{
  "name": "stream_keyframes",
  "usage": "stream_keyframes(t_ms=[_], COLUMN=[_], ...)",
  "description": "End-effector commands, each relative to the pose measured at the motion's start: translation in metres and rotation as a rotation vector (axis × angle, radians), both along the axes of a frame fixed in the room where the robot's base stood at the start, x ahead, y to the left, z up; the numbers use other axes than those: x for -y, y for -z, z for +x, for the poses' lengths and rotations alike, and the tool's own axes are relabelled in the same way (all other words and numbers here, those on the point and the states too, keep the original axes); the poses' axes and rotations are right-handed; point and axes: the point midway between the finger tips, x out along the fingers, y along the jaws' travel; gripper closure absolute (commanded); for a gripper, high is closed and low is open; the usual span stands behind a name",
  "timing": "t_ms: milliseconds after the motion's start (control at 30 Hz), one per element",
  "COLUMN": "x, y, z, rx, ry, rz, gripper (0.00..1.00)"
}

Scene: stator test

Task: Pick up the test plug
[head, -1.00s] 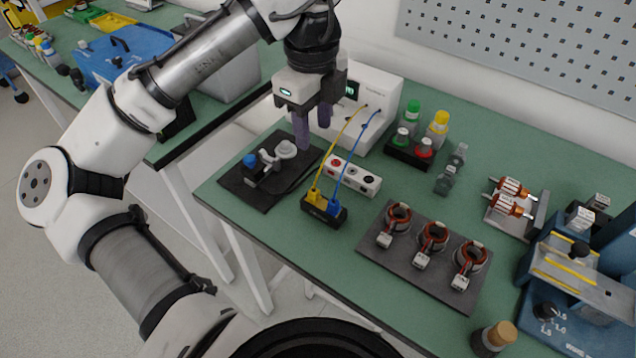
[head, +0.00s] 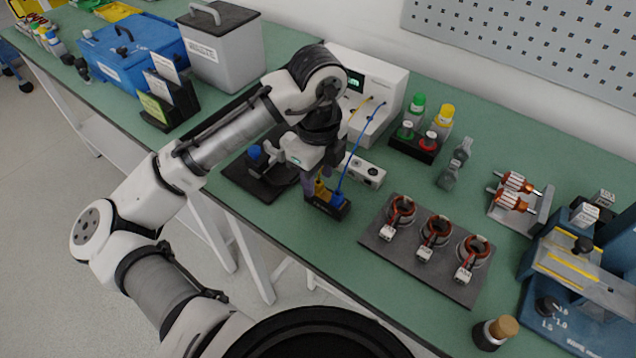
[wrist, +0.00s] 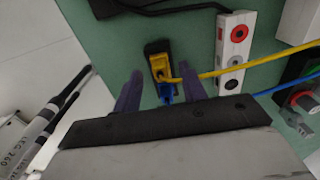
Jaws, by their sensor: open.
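The test plug appears to be the yellow plug (head: 321,189) and blue plug (head: 338,197) standing in a small black block (head: 322,209) near the bench's front edge. A yellow and a blue lead run from them to the white tester. In the wrist view the yellow plug (wrist: 160,68) and the blue plug (wrist: 167,92) show between my two purple fingers. My gripper (head: 316,182) is open, pointing down over the block, with a finger on either side in the wrist view. I cannot tell whether the fingers touch the plugs. My arm hides part of the leads in the head view.
A white socket strip (head: 364,172) lies close behind the block, and the white tester (head: 388,85) stands further back. A black mat (head: 240,180) with a fixture is to the left. A dark tray (head: 380,245) with three copper-wound rings is to the right.

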Motion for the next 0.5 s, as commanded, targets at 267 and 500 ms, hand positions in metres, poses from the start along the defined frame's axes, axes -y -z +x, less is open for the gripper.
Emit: stream_keyframes(t_ms=[267,500], x=[0.0003,0.0003], y=[0.0074,0.0071], z=[-0.0001,0.0], rx=[0.001,0.001], ry=[0.001,0.0], rz=[-0.001,-0.001], gripper=[0.58,0.84])
